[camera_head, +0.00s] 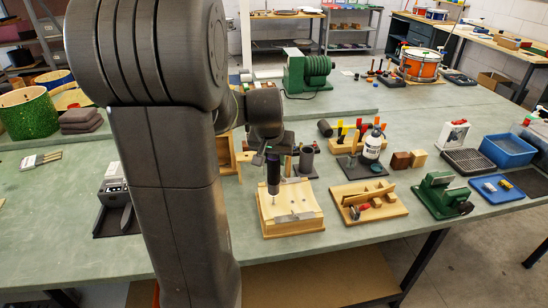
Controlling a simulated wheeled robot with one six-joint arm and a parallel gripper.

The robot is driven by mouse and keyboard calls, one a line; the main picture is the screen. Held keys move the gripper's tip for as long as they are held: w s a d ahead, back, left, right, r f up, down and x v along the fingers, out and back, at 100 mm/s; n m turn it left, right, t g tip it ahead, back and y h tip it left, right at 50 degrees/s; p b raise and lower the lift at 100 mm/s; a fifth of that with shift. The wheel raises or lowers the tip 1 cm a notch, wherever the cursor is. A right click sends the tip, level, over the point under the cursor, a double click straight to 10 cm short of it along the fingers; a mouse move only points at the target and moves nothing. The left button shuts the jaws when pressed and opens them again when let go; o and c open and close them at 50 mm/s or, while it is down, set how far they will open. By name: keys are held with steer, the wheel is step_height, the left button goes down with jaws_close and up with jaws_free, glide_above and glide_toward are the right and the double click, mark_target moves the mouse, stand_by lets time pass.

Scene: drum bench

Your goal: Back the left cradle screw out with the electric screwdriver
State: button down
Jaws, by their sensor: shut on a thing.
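The electric screwdriver (273,174) is dark and upright, bit pointing down. My gripper (272,151) is shut on its upper part. The bit's tip is over the left part of the pale wooden cradle (262,226), near its surface. I cannot tell whether it touches the cradle or a screw. The left cradle screw is too small to make out.
My arm blocks much of the left side. A dark holder (306,162) stands just behind the cradle. A wooden tool board (384,211) lies to the right, with a green vise (440,196) beyond it. The bench (75,225) has free room at front left.

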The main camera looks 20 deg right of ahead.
steer(key=shift+r+p, duration=1.1)
steer(key=shift+r, duration=0.4)
